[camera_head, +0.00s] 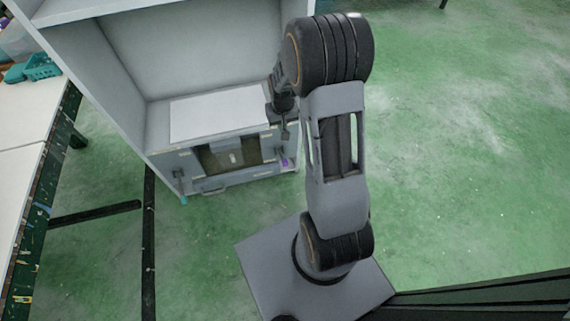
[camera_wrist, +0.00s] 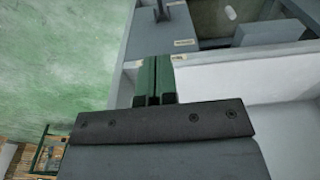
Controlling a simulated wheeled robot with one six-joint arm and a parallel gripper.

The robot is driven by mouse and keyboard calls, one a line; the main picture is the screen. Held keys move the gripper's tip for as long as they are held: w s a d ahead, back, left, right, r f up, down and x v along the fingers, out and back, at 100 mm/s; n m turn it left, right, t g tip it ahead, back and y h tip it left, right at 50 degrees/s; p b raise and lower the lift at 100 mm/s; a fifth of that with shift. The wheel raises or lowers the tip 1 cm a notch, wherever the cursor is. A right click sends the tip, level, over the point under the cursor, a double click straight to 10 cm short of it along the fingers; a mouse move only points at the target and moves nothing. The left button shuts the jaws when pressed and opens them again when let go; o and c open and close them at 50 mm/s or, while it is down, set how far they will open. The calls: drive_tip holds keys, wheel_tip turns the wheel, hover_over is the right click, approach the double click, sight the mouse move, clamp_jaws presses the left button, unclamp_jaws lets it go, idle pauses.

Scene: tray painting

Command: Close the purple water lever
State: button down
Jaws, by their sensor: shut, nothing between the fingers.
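A small purple part (camera_head: 284,162), likely the water lever, shows low on the right of the cabinet's front in the head view. It is too small there to tell whether it is open or closed. My gripper (camera_head: 284,133) is just above it, near the cabinet's right front edge, and its tips are hard to make out. In the wrist view my gripper (camera_wrist: 154,68) has its two green-grey fingers together, with nothing between them. No purple shows in the wrist view. A dark upright piece (camera_wrist: 161,10) stands beyond the fingertips; I cannot tell what it is.
The grey cabinet (camera_head: 190,45) has a white sheet (camera_head: 220,112) on its ledge and a dark window (camera_head: 230,157) in its lower front. A white table (camera_head: 25,110) with a teal basket (camera_head: 40,67) stands at left. Green floor (camera_head: 470,150) at right is clear.

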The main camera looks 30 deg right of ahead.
drive_tip(key=f, duration=0.3)
drive_tip(key=shift+w+d+f+b, duration=0.2)
drive_tip(key=shift+d+f+b, duration=0.15)
drive_tip(key=shift+d+b, duration=0.05)
drive_tip(key=b, duration=0.5)
hover_over(285, 159)
drive_tip(key=f, duration=1.2)
drive_tip(key=shift+w, duration=0.4)
drive_tip(key=shift+s+a+f+b, duration=0.15)
drive_tip(key=shift+s+f+b, duration=0.35)
drive_tip(key=shift+f, duration=0.2)
